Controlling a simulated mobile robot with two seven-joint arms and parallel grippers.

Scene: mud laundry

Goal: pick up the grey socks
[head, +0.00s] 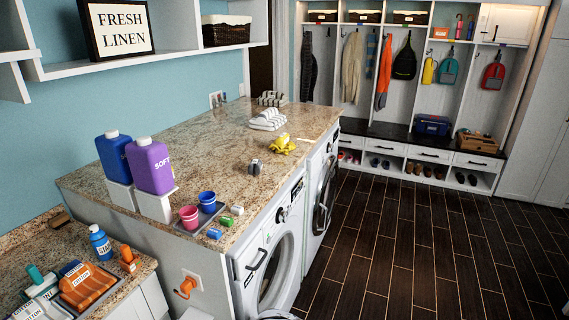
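A small grey bundle (255,167), which looks like the grey socks, lies on the speckled stone counter (215,143) above the washing machines. It sits near the counter's front edge, with bare counter around it. It is small in the view, so its folds are hard to make out. Neither of my grippers shows in the head view.
A yellow cloth (282,145) and white folded towels (268,120) lie farther back on the counter. Dark floor (420,245) is clear at right.

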